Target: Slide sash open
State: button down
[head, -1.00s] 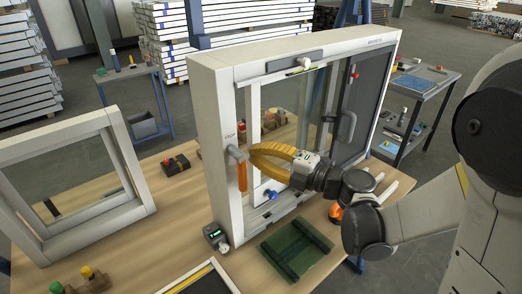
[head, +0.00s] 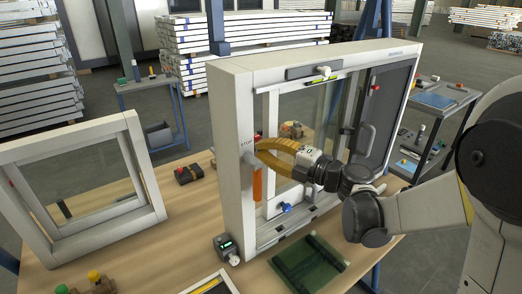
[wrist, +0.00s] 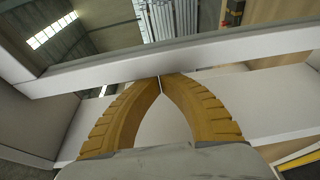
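A white window frame (head: 229,150) stands upright on the table. Inside it is a glazed sash with a white left stile (head: 272,125), a short gap from the left jamb. A dark panel (head: 385,110) with a grey D-shaped handle (head: 364,142) fills the right part. My gripper (head: 258,148), with yellow fingers, reaches in from the right to the left jamb, beside the STOP label. An orange grip (head: 257,182) hangs just below the fingertips. In the wrist view my gripper (wrist: 161,77) has its tips together at a white bar (wrist: 205,48); I see nothing between them. Contact is unclear.
A blue knob (head: 285,208) sits at the bottom of the frame. A small grey device (head: 227,246) stands at its lower left corner. A green pad (head: 308,264) lies in front. Another white frame (head: 150,215) stands left. A dark block (head: 187,174) lies between them.

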jog(key=w+d, duration=0.4)
jog(key=d, duration=0.2)
jog(key=shift+w+d, duration=0.25)
jog(key=shift+d, duration=0.05)
jog(key=shift+a, duration=0.1)
